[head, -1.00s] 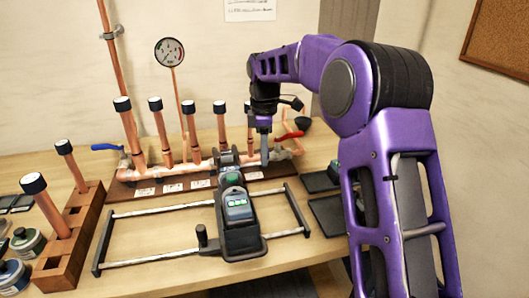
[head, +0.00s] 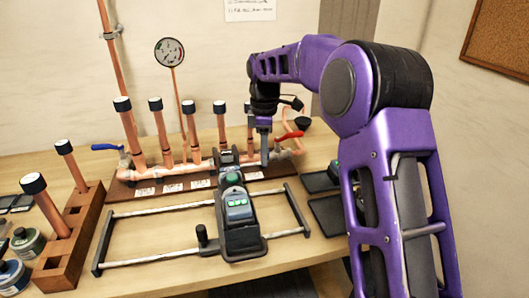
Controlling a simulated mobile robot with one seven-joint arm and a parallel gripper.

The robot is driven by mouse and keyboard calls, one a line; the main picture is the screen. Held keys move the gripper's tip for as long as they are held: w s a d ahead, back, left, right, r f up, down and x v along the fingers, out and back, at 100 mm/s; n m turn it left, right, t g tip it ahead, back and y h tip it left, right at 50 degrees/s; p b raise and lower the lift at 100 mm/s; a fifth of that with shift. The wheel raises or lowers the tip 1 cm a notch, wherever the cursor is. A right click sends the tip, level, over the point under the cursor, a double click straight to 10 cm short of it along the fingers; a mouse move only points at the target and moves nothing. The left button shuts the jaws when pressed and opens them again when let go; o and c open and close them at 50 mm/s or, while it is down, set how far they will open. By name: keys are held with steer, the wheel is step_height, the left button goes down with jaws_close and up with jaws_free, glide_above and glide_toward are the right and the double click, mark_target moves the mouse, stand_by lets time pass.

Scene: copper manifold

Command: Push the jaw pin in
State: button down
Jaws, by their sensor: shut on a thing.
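The pressing tool (head: 238,238) lies on a metal rail frame on the bench, with a green button and a small lit panel on top. Its dark jaw head (head: 226,158) points to the copper manifold (head: 170,171). The jaw pin is too small to make out. My gripper (head: 265,160) points down just right of the jaw head, close to the manifold's right part. Its fingers are together on something that I cannot identify. I cannot tell whether they touch the manifold or the tool.
Capped copper pipes (head: 155,125) stand up along the manifold, with a pressure gauge (head: 169,51) behind. A blue valve handle (head: 105,147) and a red one (head: 289,135) flank it. A wooden rack (head: 68,243) stands at left. Dark pads (head: 327,214) lie right.

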steer(key=shift+s+a+r+p, duration=0.15)
steer(key=shift+a+r+p, duration=0.05)
steer(key=shift+a+p, duration=0.15)
steer(key=shift+s+a+p, duration=0.25)
steer(key=shift+a+p, duration=0.15)
steer(key=shift+a, duration=0.55)
steer(key=shift+f, duration=0.15)
steer(key=c, duration=0.7)
jaws_free()
steer(key=shift+o, duration=0.2)
